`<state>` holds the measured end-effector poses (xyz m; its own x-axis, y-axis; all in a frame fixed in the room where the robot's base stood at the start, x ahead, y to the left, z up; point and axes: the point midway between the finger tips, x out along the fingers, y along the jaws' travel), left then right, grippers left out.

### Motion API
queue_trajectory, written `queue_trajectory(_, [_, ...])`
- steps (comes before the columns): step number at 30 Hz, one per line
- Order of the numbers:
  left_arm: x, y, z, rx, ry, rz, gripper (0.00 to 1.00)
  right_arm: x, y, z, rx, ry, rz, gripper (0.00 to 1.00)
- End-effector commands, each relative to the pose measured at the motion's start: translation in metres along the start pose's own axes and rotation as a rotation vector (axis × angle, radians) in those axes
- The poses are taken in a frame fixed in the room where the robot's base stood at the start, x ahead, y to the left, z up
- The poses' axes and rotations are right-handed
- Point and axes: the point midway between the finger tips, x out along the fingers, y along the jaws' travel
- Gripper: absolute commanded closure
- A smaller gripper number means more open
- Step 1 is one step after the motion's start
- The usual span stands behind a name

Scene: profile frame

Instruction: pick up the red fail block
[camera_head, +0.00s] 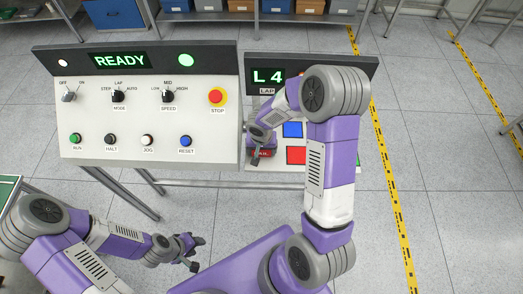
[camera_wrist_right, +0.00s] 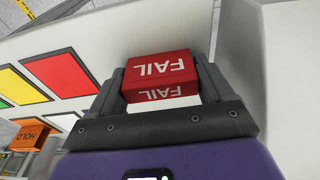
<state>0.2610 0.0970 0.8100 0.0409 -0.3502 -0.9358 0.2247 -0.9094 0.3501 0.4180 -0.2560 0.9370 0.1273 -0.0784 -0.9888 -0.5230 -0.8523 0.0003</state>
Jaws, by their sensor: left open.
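The red fail block (camera_wrist_right: 160,68) is between the two fingers of my right gripper (camera_wrist_right: 160,80), with a finger against each side. Its FAIL lettering appears upside down in the right wrist view. In the head view the block (camera_head: 262,154) shows partly, below my right gripper (camera_head: 258,143), over the left part of the low panel; the gripper and arm hide some of it. I cannot tell whether the block touches the surface below. My left gripper (camera_head: 199,254) is open and empty, low in the head view, away from the block.
A control console (camera_head: 150,120) with knobs and buttons stands left of the panel. Blue (camera_head: 292,129) and red (camera_head: 296,156) squares lie on the panel beside the block. The right wrist view shows an orange HOLD block (camera_wrist_right: 32,134) at left and a pale wall (camera_wrist_right: 240,60) close at right.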

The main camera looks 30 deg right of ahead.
Motion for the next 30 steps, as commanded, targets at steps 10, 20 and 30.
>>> queue_trajectory(10, [0.000, 0.000, 0.000, 0.000, 0.000, 0.000, 0.57, 0.000, 0.000, 0.000, 0.000, 0.000, 0.000, 0.50])
queue_trajectory(20, [-0.007, 0.003, 0.000, 0.000, 0.000, 0.000, 0.57, -0.039, 0.000, -0.007, 0.002, 0.006, -0.002, 0.50])
queue_trajectory(30, [-0.012, 0.005, 0.001, 0.000, 0.000, 0.000, 0.57, -0.094, 0.000, -0.015, 0.001, 0.002, -0.002, 0.50])
